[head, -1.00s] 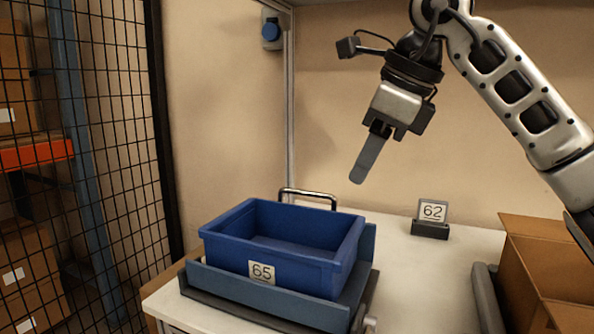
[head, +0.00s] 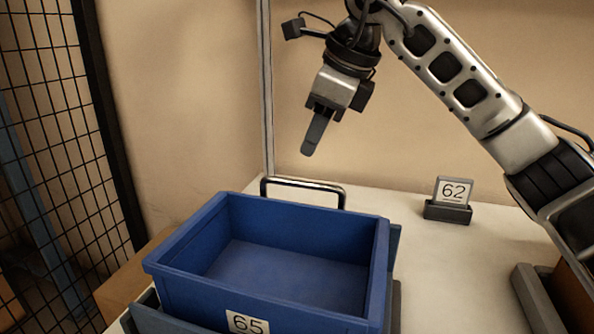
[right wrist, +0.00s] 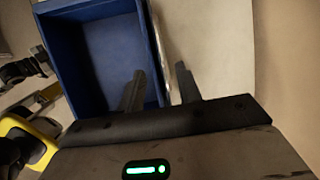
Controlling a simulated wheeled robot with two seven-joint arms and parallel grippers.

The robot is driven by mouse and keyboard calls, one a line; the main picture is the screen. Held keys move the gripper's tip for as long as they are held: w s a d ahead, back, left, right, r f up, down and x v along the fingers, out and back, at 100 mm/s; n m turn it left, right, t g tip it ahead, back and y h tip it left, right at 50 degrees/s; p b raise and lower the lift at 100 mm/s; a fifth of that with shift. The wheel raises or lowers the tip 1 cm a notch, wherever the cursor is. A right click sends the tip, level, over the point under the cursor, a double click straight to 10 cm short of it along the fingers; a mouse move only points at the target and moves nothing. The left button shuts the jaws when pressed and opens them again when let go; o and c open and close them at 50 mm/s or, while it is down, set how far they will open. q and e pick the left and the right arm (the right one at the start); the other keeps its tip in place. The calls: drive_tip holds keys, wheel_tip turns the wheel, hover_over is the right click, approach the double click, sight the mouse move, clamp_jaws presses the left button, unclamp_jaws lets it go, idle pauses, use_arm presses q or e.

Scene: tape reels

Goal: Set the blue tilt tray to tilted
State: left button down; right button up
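The blue tilt tray (head: 290,274), an empty open bin labelled 65, sits on a grey-blue cradle (head: 168,322) on the table. It looks level. A metal bar handle (head: 303,183) stands up behind its far edge. My right gripper (head: 309,152) hangs above and behind the tray, pointing down and clear of the handle. In the right wrist view its two fingers (right wrist: 158,72) are apart with nothing held between them. The tray (right wrist: 112,55) shows beyond the fingers there, on the left. My left gripper is not in view.
A small stand with label 62 (head: 448,200) is on the pale table (head: 440,255) to the right. A cardboard box (head: 573,292) is at the right edge. A black mesh fence (head: 55,130) is at the left. The wall is close behind.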

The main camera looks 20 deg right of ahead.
sight(297, 183)
drive_tip(key=x, duration=0.8)
drive_tip(key=shift+w+f, duration=0.2)
drive_tip(key=shift+f, duration=0.05)
clamp_jaws()
drive_tip(key=shift+a, duration=0.1)
